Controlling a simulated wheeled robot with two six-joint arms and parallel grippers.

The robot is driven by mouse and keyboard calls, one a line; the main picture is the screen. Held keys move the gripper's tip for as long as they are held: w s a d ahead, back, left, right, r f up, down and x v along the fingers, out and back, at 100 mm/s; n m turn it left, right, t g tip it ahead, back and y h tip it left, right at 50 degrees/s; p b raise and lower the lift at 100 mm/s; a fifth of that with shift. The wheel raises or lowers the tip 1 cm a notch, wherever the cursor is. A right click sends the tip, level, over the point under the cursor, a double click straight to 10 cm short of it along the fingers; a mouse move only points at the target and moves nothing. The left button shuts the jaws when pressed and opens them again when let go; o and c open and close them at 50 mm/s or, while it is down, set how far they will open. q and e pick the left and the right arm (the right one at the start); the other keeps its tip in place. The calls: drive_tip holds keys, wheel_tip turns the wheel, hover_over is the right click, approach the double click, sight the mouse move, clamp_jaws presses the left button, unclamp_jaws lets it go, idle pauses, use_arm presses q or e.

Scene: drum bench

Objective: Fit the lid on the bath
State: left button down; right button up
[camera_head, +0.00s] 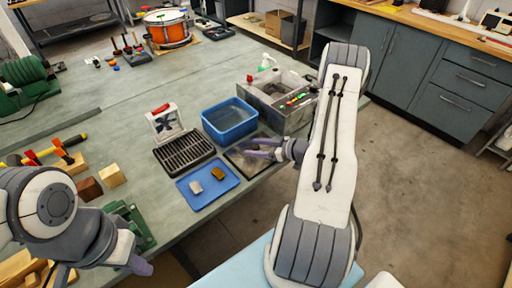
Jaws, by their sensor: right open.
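A grey metal bath (258,96), a box with coloured controls on its front, stands near the right bench edge. My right arm hides part of it. A flat grey plate (238,163), which looks like the lid, lies on the bench in front of it, partly hidden by my gripper. My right gripper (255,149) has its purple fingers apart over this plate; I cannot tell whether they touch it. It holds nothing that I can see. My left gripper (142,266) is low at the left, near the front bench edge; its fingers are not clear.
A blue tub (229,127) stands left of the bath. A black rack (183,153) and a blue tray (192,203) with two small pieces lie nearby. Wooden blocks (112,175) are at left. The bench's middle is clear.

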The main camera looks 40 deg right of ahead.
drive_tip(key=shift+r, duration=0.15)
drive_tip(key=b+v, duration=0.1)
drive_tip(key=v, duration=1)
drive_tip(key=shift+s+d+r, duration=0.15)
drive_tip(key=shift+s+d, duration=0.1)
drive_tip(key=shift+s, duration=0.05)
